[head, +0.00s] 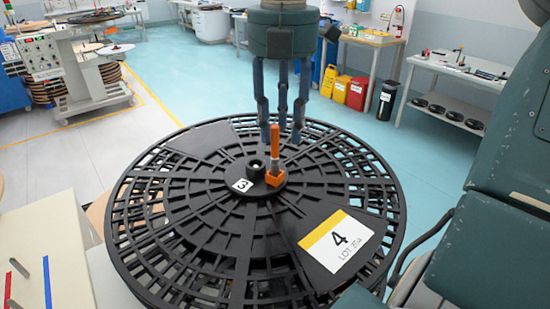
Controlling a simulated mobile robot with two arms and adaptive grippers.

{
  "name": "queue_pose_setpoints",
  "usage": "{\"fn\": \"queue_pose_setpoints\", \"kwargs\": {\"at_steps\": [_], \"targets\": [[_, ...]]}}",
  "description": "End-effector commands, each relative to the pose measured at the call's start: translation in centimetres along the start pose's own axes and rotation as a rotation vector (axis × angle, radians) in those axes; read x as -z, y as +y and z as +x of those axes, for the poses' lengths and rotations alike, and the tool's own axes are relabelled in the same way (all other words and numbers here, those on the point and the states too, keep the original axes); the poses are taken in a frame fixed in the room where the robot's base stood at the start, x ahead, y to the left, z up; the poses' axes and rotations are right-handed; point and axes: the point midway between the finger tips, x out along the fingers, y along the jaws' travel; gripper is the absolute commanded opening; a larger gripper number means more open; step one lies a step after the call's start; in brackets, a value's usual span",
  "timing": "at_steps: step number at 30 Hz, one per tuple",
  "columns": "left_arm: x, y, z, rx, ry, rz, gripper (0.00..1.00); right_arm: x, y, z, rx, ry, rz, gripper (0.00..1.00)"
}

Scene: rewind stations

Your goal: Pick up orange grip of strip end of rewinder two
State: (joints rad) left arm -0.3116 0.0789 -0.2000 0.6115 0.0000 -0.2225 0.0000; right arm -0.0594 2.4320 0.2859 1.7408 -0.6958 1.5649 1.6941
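An orange grip (275,141) stands upright near the middle of a large black slotted reel (215,215). Below it are a short grey part and an orange foot (271,180) beside the black hub. My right gripper (280,138) hangs from above with its fingers pointing down and spread apart. Its fingertips are level with the upper part of the grip, which shows between them; a gap to the fingers is visible. Whether the grip is the strip end of rewinder two cannot be read here. My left gripper is not in view.
The reel bears a "3" tag (242,185) and a "4 LOT" card (339,242). A pale panel (45,255) with red and blue marks is at lower left. Behind are a machine (85,65), red and yellow bins (357,93) and a bench (465,80). Blue floor between them is clear.

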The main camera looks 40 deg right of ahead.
Motion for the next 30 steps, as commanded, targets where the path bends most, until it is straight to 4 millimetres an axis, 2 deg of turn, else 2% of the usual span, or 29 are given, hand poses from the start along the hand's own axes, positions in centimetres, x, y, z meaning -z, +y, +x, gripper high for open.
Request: {"fn": "queue_pose_setpoints", "kwargs": {"at_steps": [5, 9, 13, 21, 22, 27, 30], "targets": [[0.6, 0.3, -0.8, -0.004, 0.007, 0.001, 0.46, 0.3, 0.1, 1.3, 0.005, 0.002, -0.003, 0.34], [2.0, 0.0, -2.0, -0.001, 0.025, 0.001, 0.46, 0.8, 0.3, 3.4, 0.006, 0.004, -0.003, 0.34], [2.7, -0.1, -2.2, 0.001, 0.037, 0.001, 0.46, 0.7, 0.4, 5.0, 0.000, 0.002, 0.001, 0.34], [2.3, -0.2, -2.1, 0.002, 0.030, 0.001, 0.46, 0.6, 0.4, 5.6, -0.002, 0.000, 0.002, 0.34], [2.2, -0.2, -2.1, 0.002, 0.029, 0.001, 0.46, 0.6, 0.4, 5.6, -0.001, 0.000, 0.002, 0.32], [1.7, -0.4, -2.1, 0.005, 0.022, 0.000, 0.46, 0.6, 0.4, 5.6, -0.002, 0.000, 0.001, 0.00], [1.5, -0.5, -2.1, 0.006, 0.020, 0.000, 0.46, 0.6, 0.4, 5.5, -0.002, 0.000, 0.001, 0.00]]}}
